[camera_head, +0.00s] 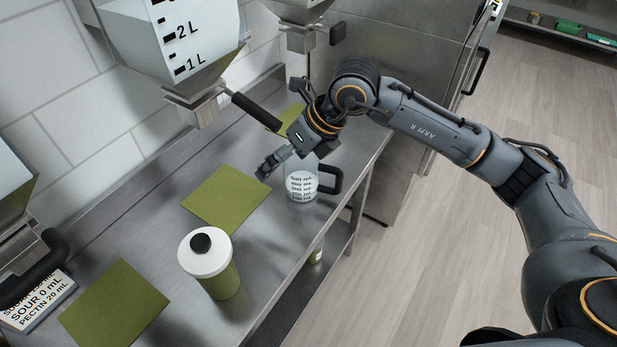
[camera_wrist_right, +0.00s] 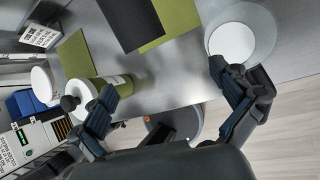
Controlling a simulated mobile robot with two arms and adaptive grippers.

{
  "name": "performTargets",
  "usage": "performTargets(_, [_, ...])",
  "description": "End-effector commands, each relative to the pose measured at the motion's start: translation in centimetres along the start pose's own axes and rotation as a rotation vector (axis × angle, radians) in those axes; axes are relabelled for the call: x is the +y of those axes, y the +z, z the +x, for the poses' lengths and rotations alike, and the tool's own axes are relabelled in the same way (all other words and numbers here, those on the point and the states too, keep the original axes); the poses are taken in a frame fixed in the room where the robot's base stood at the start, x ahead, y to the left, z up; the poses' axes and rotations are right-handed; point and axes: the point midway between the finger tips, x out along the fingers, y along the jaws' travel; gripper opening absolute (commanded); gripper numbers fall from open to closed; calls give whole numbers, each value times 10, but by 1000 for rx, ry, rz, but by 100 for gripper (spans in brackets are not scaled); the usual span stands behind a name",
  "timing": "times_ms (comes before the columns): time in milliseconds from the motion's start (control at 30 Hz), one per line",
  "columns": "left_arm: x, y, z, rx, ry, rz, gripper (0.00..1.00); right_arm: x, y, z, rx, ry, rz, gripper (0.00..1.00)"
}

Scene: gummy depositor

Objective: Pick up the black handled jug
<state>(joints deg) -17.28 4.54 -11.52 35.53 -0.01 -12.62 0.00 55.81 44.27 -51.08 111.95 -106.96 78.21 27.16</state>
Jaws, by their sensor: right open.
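The clear jug (camera_head: 301,186) stands upright on the steel counter, near its front edge. It has printed mL marks and a black handle (camera_head: 331,180) on its right side. My right gripper (camera_head: 283,160) is open and close above the jug, partly overlapping it in the head view. In the wrist view the gripper (camera_wrist_right: 170,100) is open and empty between its fingers. There the jug's round clear body (camera_wrist_right: 262,32) is at the upper right, beyond the right finger, which overlaps its lower edge. The handle cannot be made out there. My left gripper is not in view.
A green bottle with a white lid (camera_head: 207,255) stands left of the jug. Green mats (camera_head: 225,198) lie on the counter. Hoppers (camera_head: 180,40) with black levers (camera_head: 257,111) hang above. A label sign (camera_head: 38,300) is at lower left. Open floor (camera_head: 420,250) lies right.

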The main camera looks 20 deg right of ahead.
Motion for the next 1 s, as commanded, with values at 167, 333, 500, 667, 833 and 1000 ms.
performTargets(167, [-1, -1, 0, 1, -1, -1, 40, -64, -5, -30, 76, -267, 16, 100])
performTargets(333, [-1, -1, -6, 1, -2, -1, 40, -78, -8, -22, 96, -309, 24, 100])
performTargets(500, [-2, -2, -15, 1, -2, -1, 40, -87, -11, 11, 95, -305, 25, 100])
performTargets(667, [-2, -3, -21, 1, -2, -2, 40, -95, -13, 35, 93, -305, 23, 100])
performTargets(833, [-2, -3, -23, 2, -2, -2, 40, -98, -15, 47, 91, -304, 21, 100])
performTargets(1000, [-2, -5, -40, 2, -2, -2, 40, -106, -17, 63, 95, -304, 23, 100])
